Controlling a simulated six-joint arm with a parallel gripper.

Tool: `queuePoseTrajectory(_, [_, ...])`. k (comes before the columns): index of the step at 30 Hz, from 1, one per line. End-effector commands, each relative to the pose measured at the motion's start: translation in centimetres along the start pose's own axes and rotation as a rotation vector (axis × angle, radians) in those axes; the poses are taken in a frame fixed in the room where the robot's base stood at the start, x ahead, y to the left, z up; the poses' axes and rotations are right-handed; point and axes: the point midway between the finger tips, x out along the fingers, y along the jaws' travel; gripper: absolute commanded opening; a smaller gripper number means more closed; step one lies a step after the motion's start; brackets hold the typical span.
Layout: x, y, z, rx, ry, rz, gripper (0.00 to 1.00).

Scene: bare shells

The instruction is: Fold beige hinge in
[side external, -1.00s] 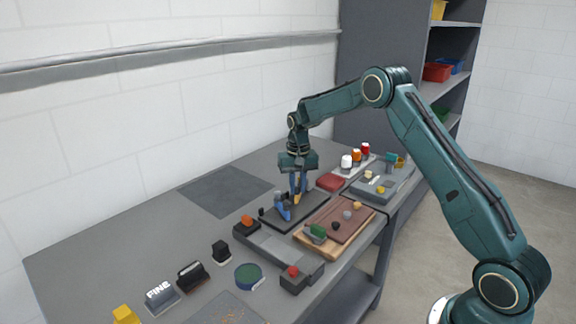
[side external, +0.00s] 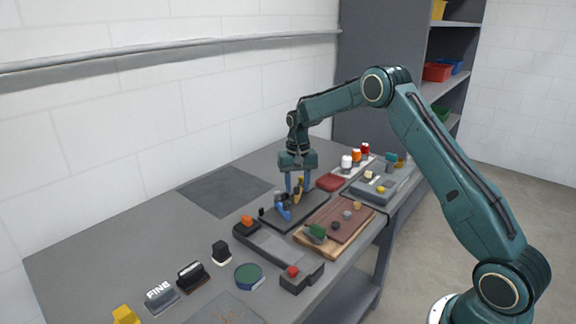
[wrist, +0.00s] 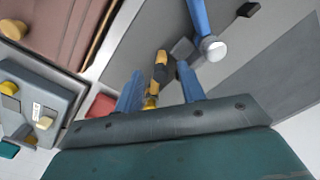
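A dark board (side external: 290,222) lies mid-bench. On it stand a blue hinged piece (side external: 283,212) and an upright yellow-beige piece (side external: 298,189), which I take for the beige hinge. My gripper (side external: 298,188) points down over the board, its two blue fingers apart. In the wrist view the beige piece (wrist: 160,72), with a dark band, shows in the gap between the fingertips (wrist: 159,70). I cannot tell whether either finger touches it. A blue arm with a pale round end (wrist: 213,48) stands to the right there. The beige piece's lower end is partly hidden.
A wooden board with a brown top (side external: 338,220) lies close on the right. A dark frame (side external: 275,250) with red and orange knobs is in front. A red block (side external: 331,182) and several bottles (side external: 356,157) stand behind. A flat grey mat (side external: 223,191) on the left is clear.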

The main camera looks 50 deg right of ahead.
Motion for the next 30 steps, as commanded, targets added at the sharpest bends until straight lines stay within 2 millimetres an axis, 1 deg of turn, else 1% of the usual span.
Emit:
queuePoseTrajectory(5, [-1.4,0.0,-0.1,0.000,0.003,-0.001,0.40])
queuePoseTrajectory(8, [-2.6,0.0,0.0,0.000,0.003,-0.001,0.40])
queuePoseTrajectory(21, [-9.9,0.0,-0.1,0.000,0.004,-0.002,0.40])
queuePoseTrajectory(27, [-12.4,0.0,-0.1,0.000,0.003,-0.001,0.40])
queuePoseTrajectory(30, [-13.1,0.0,0.0,0.000,0.002,-0.001,0.40])
